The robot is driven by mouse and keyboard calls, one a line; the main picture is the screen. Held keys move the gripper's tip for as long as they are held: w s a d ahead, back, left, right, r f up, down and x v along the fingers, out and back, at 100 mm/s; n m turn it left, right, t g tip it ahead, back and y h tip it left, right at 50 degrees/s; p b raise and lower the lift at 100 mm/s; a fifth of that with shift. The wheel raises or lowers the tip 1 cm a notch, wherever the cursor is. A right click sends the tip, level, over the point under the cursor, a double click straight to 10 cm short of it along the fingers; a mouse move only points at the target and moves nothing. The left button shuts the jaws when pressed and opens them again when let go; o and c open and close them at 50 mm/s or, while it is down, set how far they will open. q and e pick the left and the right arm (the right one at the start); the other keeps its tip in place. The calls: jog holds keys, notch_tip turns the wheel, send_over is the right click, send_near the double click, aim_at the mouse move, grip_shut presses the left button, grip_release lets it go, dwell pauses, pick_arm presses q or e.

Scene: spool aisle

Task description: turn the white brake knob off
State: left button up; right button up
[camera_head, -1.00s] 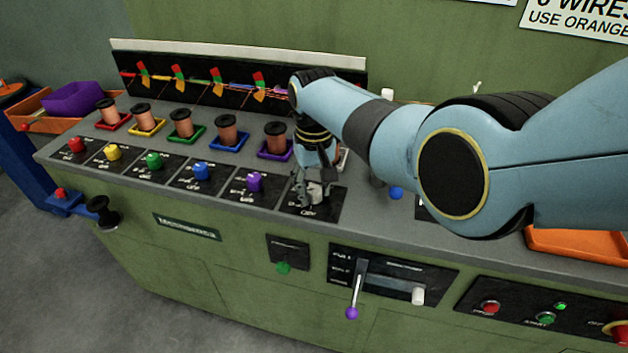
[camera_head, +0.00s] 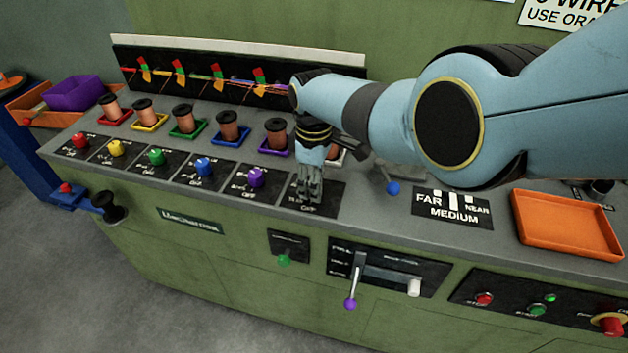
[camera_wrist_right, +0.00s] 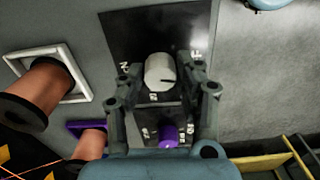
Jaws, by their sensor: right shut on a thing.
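The white brake knob (camera_wrist_right: 159,72) sits on its black plate (camera_wrist_right: 125,30) in the right wrist view, with a dark line on its face. My right gripper (camera_wrist_right: 162,76) has one finger on each side of it and is shut on it. In the head view my right gripper (camera_head: 310,190) points down onto the rightmost black knob plate (camera_head: 328,198), and its fingers hide the white knob. I cannot tell for sure which label the knob's line points at. My left gripper is not in view.
Red (camera_head: 80,141), yellow (camera_head: 116,148), green (camera_head: 156,156), blue (camera_head: 204,166) and purple (camera_head: 256,177) knobs line the bench edge left of the gripper. Copper spools (camera_head: 228,127) stand behind them. A blue ball-topped lever (camera_head: 392,188) and an orange tray (camera_head: 566,225) are to the right.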

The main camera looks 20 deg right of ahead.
jog(key=shift+n, duration=1.4)
jog(key=shift+w, duration=0.1)
jog(key=o, duration=1.1)
jog(key=shift+o, duration=0.2)
jog(key=shift+r, duration=0.15)
notch_tip(320, 180, up, 12)
